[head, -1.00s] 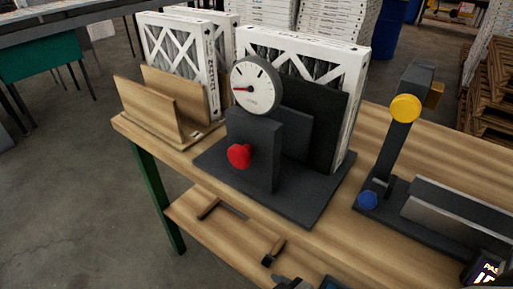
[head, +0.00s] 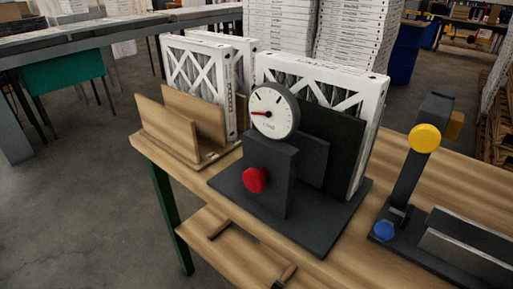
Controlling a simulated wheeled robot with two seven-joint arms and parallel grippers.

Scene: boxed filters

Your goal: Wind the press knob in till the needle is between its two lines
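The red press knob (head: 255,180) sits on the front of a dark upright block on the dark press base (head: 330,240). Above it is a round white gauge (head: 272,113) with a red needle pointing left. Dark marks show near the top of the dial; the needle lies to the left of them. A white-framed boxed filter (head: 375,95) stands behind the dark plate of the press. Neither of my grippers is in view now.
A wooden rack (head: 165,135) with filters stands left of the press. A dark device with a yellow knob (head: 425,138) and a blue knob (head: 383,231) stands to the right. A lower wooden shelf (head: 215,250) sits under the bench.

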